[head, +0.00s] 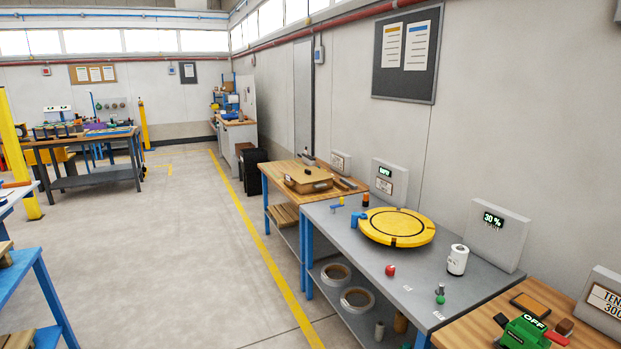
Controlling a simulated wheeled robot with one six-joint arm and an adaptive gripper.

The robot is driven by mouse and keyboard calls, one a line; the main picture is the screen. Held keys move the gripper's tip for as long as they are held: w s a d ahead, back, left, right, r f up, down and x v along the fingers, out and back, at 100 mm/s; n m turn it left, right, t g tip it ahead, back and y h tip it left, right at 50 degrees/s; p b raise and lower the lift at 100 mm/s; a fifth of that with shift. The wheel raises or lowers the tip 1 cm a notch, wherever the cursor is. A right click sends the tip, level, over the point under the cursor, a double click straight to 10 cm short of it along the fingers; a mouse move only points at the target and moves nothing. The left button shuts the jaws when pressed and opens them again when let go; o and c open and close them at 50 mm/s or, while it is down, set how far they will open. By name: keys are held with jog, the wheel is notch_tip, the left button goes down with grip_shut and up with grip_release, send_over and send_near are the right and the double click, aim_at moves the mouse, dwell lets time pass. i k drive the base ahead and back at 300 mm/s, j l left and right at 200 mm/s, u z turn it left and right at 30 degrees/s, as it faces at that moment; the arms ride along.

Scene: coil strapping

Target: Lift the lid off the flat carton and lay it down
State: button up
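A flat brown carton (303,184) sits on the wooden-topped bench (277,168) beyond the grey table. A pale label shows on its near side and a small dark mark or part on its top. The carton looks closed, but at this distance I cannot make out the seam between lid and box. My gripper is not in view, and nothing is seen touching the carton.
The grey table (452,298) holds a round yellow turntable (397,238), a red knob (390,270) and a white cylinder (457,260). Small dark items lie right of the carton. A wall stands behind the benches. Open floor (190,250) lies left of them.

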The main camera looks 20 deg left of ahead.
aim_at(310, 173)
jog(key=i+j+u, duration=1.05)
jog(key=i+u, duration=0.2)
jog(key=i+j+u, duration=0.15)
jog(key=i, duration=0.7)
jog(key=i+j+u, duration=0.1)
jog(key=i, duration=0.75)
jog(key=i+j+z, duration=0.1)
jog(key=i+z, duration=0.35)
jog(key=i+j+z, duration=0.2)
jog(key=i+z, duration=0.15)
jog(key=z, duration=0.15)
jog(key=i+j+z, duration=0.6)
jog(key=j+z, duration=0.35)
jog(key=i+j+z, duration=0.2)
jog(key=j+z, duration=0.75)
jog(key=i+j, duration=0.1)
jog(key=i, duration=0.95)
